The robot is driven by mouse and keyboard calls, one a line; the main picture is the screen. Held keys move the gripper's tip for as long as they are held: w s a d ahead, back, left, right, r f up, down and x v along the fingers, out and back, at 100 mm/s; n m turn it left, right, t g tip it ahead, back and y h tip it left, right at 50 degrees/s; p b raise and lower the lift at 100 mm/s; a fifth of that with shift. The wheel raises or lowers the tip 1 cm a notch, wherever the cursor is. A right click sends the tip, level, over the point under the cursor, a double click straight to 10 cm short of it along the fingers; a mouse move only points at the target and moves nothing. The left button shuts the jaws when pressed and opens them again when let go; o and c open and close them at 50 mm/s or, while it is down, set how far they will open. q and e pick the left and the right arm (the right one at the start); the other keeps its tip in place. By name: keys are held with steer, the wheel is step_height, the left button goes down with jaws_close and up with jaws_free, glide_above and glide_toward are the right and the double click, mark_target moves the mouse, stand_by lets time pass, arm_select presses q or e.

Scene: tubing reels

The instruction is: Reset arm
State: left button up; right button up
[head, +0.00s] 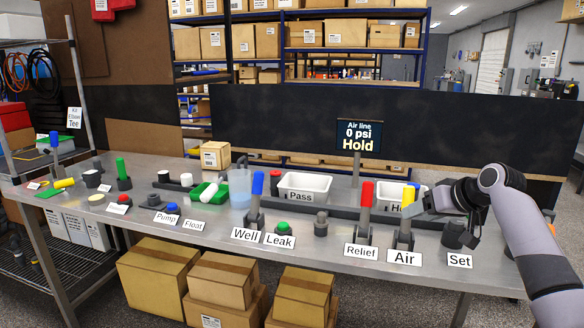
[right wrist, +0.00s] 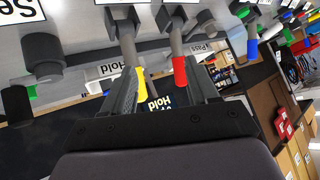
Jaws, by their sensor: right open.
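My right gripper (head: 432,204) is raised over the right end of the steel table, beside the yellow-handled Air lever (head: 409,196). It is open, with nothing held between its fingers. In the right wrist view, the yellow handle (right wrist: 141,84) and the red handle (right wrist: 179,71) show beyond the spread fingers. The red-handled Relief lever (head: 366,196) stands upright to the left of the Air lever. The blue-handled Well lever (head: 257,184) stands farther left. My left gripper is not in view.
A sign (head: 358,137) reads "Air line 0 psi Hold". A white Pass bin (head: 304,196) stands mid-table; a second white bin is partly hidden behind the levers. A clear blue beaker (head: 240,188) and a green tray (head: 208,195) are left of centre. Cardboard boxes (head: 158,278) sit below.

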steer(key=s+a+f+n+g+h, duration=0.1)
steer(key=s+a+f, duration=0.2)
steer(key=s+f, duration=0.75)
steer(key=s+a+f+g+h, duration=0.1)
steer(key=s+a+f+g, duration=0.15)
steer(key=s+f, duration=0.8)
steer(key=s+f+g+h, duration=0.1)
steer(key=s+f+h, duration=0.15)
steer(key=s, duration=2.35)
steer(key=w+a+f+t+y, duration=0.2)
steer(key=w+f+t, duration=0.4)
steer(key=f, duration=0.3)
steer(key=shift+w+a+f, duration=0.15)
steer(key=shift+a+f, duration=0.05)
steer(key=shift+a, duration=0.5)
steer(key=shift+t, duration=0.25)
